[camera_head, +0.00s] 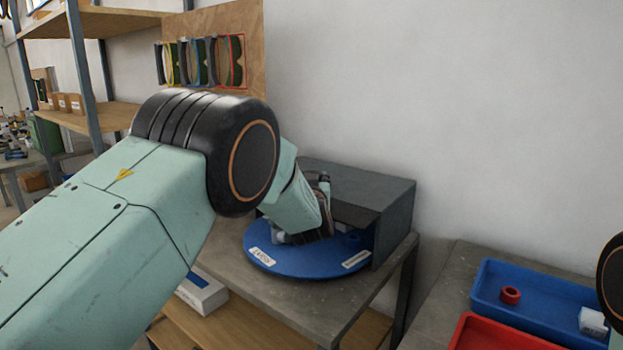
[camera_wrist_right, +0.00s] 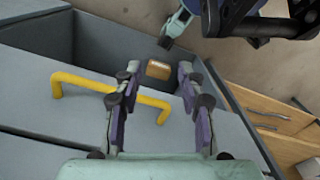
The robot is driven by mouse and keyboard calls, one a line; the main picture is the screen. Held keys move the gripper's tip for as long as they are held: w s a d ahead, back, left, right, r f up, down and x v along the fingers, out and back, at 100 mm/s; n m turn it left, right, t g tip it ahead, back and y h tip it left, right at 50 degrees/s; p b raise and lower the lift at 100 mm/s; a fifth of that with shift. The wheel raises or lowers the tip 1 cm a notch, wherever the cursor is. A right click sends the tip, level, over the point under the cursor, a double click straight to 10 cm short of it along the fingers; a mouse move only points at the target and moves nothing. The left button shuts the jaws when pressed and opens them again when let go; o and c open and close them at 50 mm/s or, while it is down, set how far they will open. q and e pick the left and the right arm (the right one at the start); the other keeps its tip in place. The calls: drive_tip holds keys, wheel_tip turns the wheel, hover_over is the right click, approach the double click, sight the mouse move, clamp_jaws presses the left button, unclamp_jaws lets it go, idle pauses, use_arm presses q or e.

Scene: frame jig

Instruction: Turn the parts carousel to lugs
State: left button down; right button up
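The parts carousel (camera_head: 290,269) is a blue round disc on a grey table, partly under a dark grey housing (camera_head: 372,192). Two white labels show on its rim. The left one (camera_head: 262,256) seems to read "LATCH"; the right one (camera_head: 356,259) is too small to read. My left gripper (camera_head: 300,238) points down at the disc's top, near its middle. My left arm hides part of the disc, and I cannot tell the fingers' opening or contact. My right gripper (camera_wrist_right: 158,76) is open, its fingers apart over a yellow handle (camera_wrist_right: 100,86), away from the carousel.
A brown block (camera_wrist_right: 158,69) lies in a grey recess beyond the yellow handle. A blue tray (camera_head: 530,310) holds a red ring (camera_head: 510,295) and a white piece. A red tray (camera_head: 490,335) is in front of it. A white box (camera_head: 202,292) lies on the lower shelf.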

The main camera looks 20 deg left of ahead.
use_arm(q)
drive_tip(key=shift+r+n+g+y+p, duration=0.15)
drive_tip(key=shift+n+g+y+p, duration=0.1)
drive_tip(key=shift+n+y, duration=0.4)
drive_tip(key=shift+r+n+g+y+p, duration=0.2)
drive_tip(key=shift+n+y, duration=0.15)
drive_tip(key=shift+y, duration=0.5)
drive_tip(key=c, duration=1)
unclamp_jaws()
drive_tip(key=shift+w, duration=0.1)
drive_tip(key=shift+c, duration=0.2)
drive_tip(key=o, duration=0.4)
drive_tip(key=shift+f, duration=0.3)
wheel_tip(320, 180, up, 10)
drive_tip(key=shift+r, duration=0.1)
